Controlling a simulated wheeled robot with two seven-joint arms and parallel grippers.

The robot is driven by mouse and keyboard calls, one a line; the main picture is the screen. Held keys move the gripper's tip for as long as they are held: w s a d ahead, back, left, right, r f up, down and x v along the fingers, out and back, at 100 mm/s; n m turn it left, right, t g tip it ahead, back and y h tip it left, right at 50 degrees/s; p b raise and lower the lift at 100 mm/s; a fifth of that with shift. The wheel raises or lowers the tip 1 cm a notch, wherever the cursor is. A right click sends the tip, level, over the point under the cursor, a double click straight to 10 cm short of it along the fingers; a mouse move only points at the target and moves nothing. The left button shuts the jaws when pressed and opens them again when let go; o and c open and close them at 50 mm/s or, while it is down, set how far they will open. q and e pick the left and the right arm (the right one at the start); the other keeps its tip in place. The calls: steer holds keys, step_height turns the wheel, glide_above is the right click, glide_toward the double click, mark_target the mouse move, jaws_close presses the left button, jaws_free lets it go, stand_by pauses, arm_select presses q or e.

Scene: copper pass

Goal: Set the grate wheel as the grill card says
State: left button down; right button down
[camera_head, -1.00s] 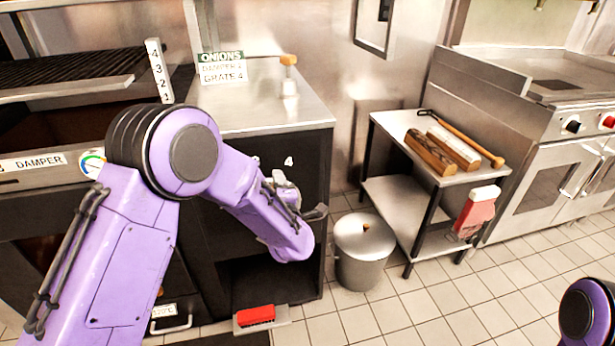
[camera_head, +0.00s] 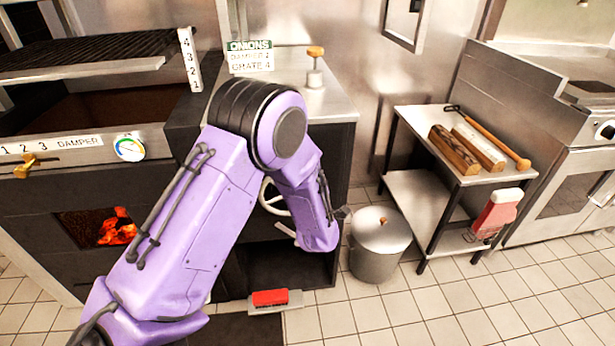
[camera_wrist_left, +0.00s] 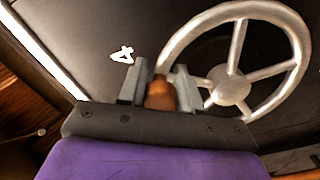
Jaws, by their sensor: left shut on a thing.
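The grate wheel (camera_head: 272,198) is a pale metal spoked wheel on the dark cabinet front, mostly behind my left arm in the head view. In the left wrist view, the wheel (camera_wrist_left: 232,88) shows its hub, spokes and brown handle knob (camera_wrist_left: 160,94). The grill card (camera_head: 250,58) reads ONIONS, with a damper line and GRATE 4. The grate (camera_head: 90,58) is a dark barred rack beside a 4-to-1 scale (camera_head: 190,60). My right gripper is out of view.
A damper slider (camera_head: 28,166) and a round gauge (camera_head: 129,147) are on the left front, above glowing coals (camera_head: 116,232). A lidded bin (camera_head: 380,250) stands right of the cabinet. A side table (camera_head: 480,180) holds logs.

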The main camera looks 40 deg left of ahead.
arm_select(q)
steer(key=c, duration=0.8)
jaws_free()
steer(key=shift+d+f, duration=0.1)
steer(key=v, duration=1)
steer(key=shift+s+d, duration=0.15)
